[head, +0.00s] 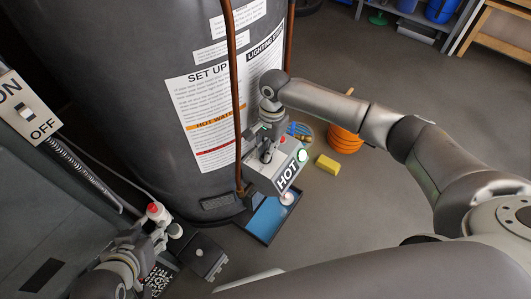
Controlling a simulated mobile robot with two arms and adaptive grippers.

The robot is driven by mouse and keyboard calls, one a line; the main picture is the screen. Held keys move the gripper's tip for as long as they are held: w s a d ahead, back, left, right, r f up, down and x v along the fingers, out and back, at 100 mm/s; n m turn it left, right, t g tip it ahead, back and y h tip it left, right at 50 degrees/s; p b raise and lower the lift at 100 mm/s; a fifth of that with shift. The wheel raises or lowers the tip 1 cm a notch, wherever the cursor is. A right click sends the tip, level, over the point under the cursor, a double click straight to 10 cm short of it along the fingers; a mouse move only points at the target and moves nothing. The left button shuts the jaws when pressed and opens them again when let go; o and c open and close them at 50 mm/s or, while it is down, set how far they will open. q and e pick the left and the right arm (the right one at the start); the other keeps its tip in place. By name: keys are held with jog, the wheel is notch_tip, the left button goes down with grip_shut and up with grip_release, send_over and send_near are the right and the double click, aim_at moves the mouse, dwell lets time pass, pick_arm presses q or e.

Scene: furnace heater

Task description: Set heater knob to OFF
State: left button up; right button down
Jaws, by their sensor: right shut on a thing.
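The grey heater control box (284,171) is mounted low on the front of the big dark tank and carries a "HOT" label and a pale green round light. My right gripper (267,152) points down onto the top of this box and is shut on the heater knob, which the fingers mostly hide. The knob's setting cannot be read. My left gripper (150,250) is low at the bottom left, away from the control box. Its fingers are too small and cluttered to tell open from shut.
The tank (130,110) has instruction sheets and copper pipes (236,100) close to my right gripper. A blue tray (268,217) lies below. A yellow sponge (327,164) and an orange coil (345,138) lie nearby. An ON/OFF switch (27,114) is at left. Floor at right is clear.

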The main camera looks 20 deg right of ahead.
jog(key=shift+n+p, duration=0.45)
jog(key=shift+n, duration=0.35)
jog(key=shift+p, duration=0.4)
jog(key=shift+n, duration=0.3)
jog(key=shift+r+n+p, duration=0.15)
jog(key=shift+n+p, duration=0.15)
jog(key=shift+p, duration=0.1)
jog(key=shift+n+h+p, duration=0.3)
jog(key=shift+n+p, duration=0.1)
jog(key=shift+n, duration=0.4)
pick_arm(q)
jog(key=s+a+g+y, duration=0.1)
jog(key=s+a+g, duration=0.1)
jog(key=s+g, duration=0.2)
jog(key=s, duration=0.3)
jog(key=shift+s+a+f, duration=0.2)
jog(key=shift+s+f, duration=0.05)
jog(key=shift+s, duration=0.1)
pick_arm(e)
jog(key=shift+d, duration=0.15)
pick_arm(q)
jog(key=shift+r, duration=0.1)
pick_arm(e)
jog(key=shift+n, duration=0.3)
